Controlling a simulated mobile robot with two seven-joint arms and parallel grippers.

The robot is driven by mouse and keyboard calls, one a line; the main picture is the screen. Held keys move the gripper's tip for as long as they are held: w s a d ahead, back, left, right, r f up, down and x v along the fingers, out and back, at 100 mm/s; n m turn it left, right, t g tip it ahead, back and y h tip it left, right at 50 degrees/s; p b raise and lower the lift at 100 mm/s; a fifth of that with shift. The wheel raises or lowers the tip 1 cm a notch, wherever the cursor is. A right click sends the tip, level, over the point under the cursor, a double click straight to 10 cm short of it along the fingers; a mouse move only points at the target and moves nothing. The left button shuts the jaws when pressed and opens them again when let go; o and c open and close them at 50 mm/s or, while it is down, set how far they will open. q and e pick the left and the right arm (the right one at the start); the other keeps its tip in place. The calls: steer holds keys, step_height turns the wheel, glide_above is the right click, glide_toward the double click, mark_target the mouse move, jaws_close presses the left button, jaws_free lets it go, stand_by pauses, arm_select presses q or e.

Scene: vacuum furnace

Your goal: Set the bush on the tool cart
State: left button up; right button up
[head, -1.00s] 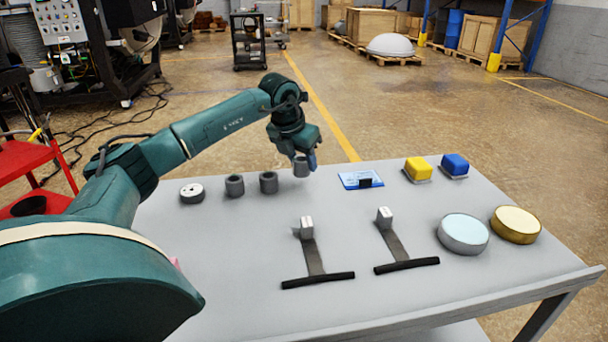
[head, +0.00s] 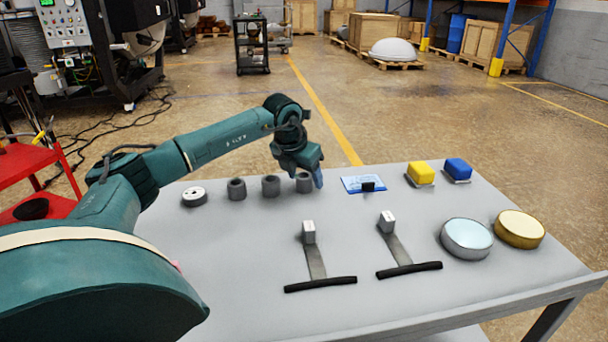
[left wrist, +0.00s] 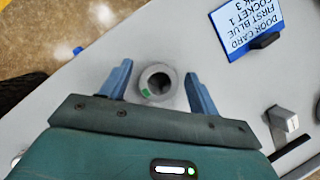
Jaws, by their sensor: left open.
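A grey hollow bush (head: 304,184) stands upright on the grey table (head: 220,270), at the right end of a row of three similar bushes. My left gripper (head: 310,174) is over it, pointing down. In the left wrist view the bush (left wrist: 158,94) shows from above, with a green mark inside its rim. The blue fingers of the left gripper (left wrist: 158,70) are open on either side of it, with gaps. The other two bushes (head: 271,186) (head: 237,189) stand to its left. My right gripper is not in view.
A white-topped disc (head: 194,197) ends the row. A blue door card (head: 362,184), yellow block (head: 420,173), blue block (head: 457,170), two T-shaped pieces (head: 316,262) (head: 401,252) and two round pieces (head: 467,238) (head: 520,228) are on the table. A red cart (head: 42,160) stands left.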

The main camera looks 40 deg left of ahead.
arm_select(q)
steer(key=v, duration=1.2)
steer(key=shift+p, duration=0.4)
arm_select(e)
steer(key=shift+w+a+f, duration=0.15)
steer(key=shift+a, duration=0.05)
